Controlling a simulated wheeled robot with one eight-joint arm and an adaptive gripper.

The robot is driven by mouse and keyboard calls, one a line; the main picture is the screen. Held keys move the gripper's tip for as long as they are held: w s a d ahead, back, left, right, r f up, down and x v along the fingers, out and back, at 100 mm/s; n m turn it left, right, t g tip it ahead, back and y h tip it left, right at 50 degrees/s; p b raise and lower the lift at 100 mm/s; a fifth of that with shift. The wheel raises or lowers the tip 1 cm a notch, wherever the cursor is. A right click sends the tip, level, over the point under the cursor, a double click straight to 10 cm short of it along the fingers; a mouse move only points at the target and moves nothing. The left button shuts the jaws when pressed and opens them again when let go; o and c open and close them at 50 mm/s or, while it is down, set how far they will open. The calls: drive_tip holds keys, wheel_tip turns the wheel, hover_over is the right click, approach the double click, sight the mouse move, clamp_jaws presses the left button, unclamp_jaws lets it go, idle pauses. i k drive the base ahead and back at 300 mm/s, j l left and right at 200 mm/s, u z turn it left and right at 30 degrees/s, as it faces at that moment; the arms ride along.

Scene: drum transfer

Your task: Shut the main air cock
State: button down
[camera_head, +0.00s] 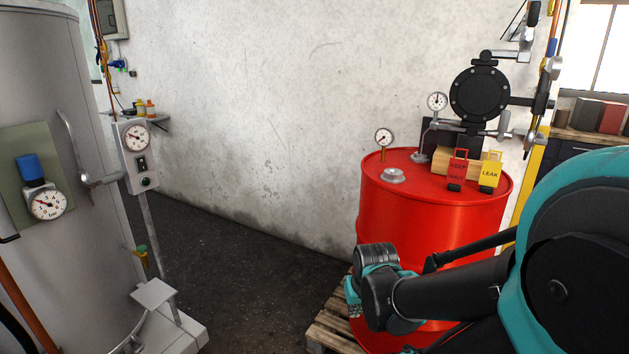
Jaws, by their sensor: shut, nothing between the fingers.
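I cannot tell for certain which fitting is the main air cock. On the right, a vertical air line with a grey valve body (553,68) and a blue part (551,47) above it runs beside the black pump (479,93). A small metal fitting (534,137) sits lower on that line. On the left, a blue-topped regulator (29,167) with a gauge is mounted on the grey tank. My arm reaches in from the right, in front of the red drum. Its jaws do not show; only wrist and arm links are visible.
The red drum (400,230) stands on a wooden pallet (330,330) and carries gauges and red and yellow tags. A grey tank (50,260) and a post-mounted control box (137,157) stand left. Dark floor (250,260) between them is clear.

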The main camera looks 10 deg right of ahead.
sight(552, 43)
drive_tip(key=l+u, duration=0.25)
drive_tip(key=l, duration=0.2)
drive_tip(key=k+l+u, duration=0.1)
drive_tip(key=l+u, duration=0.15)
drive_tip(key=l, duration=0.2)
drive_tip(key=k+l+u, duration=0.1)
drive_tip(key=l+u, duration=0.15)
drive_tip(key=l, duration=0.25)
drive_tip(key=k+l+u, duration=0.25)
drive_tip(key=l, duration=0.15)
drive_tip(key=l+u, duration=0.25)
drive_tip(key=l, duration=0.2)
drive_tip(key=k+l+u, duration=0.25)
drive_tip(key=k+l, duration=0.05)
